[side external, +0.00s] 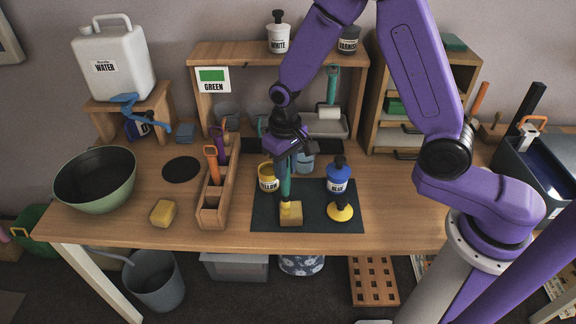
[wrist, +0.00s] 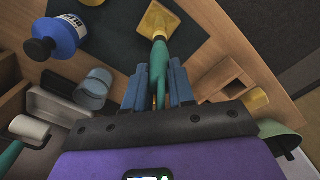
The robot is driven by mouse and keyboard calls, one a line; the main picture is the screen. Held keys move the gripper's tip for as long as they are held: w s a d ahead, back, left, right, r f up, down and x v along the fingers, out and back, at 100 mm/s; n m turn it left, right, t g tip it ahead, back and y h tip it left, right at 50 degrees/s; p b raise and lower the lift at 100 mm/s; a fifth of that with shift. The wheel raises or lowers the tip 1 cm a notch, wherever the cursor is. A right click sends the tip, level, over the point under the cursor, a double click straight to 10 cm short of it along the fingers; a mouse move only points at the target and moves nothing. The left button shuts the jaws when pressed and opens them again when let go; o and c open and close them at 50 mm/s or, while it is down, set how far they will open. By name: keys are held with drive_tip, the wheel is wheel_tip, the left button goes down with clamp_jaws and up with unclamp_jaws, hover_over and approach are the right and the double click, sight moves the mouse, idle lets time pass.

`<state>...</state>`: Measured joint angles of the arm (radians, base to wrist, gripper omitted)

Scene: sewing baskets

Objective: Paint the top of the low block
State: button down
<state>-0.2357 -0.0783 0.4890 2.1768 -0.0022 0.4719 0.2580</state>
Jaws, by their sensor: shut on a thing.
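My gripper (side external: 287,158) is shut on a teal-handled brush (side external: 285,186), which points down with its tip at the top of the low block (side external: 291,221). The brush (wrist: 158,58) also shows between my fingers in the wrist view, with its tip at the yellowish block (wrist: 158,17). The block sits on a dark mat (side external: 264,193). Its top looks yellowish, but the brush head partly hides it. A yellow pot (side external: 268,178) and a blue pot (side external: 339,178) stand behind it, and a yellow disc (side external: 340,213) is below the blue pot. A sign (side external: 212,80) reads GREEN with a green swatch.
A wooden holder (side external: 216,199) with upright brushes stands left of the mat. A yellow sponge (side external: 163,213) and a green bowl (side external: 96,181) are farther left. A clear cup (side external: 305,163) and a shelf (side external: 203,54) with a roller (side external: 329,111) are behind. Bare table lies right of the mat.

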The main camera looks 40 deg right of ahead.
drive_tip(key=shift+w+a, duration=0.15)
drive_tip(key=shift+a, duration=0.05)
drive_tip(key=shift+d, duration=0.15)
drive_tip(key=shift+s+d, duration=0.35)
drive_tip(key=shift+s, duration=0.05)
drive_tip(key=shift+f, duration=0.1)
drive_tip(key=shift+s+d, duration=0.4)
drive_tip(key=shift+d, duration=0.05)
idle(0.4)
drive_tip(key=shift+s+d, duration=0.35)
drive_tip(key=shift+w+a, duration=0.1)
drive_tip(key=shift+w, duration=0.05)
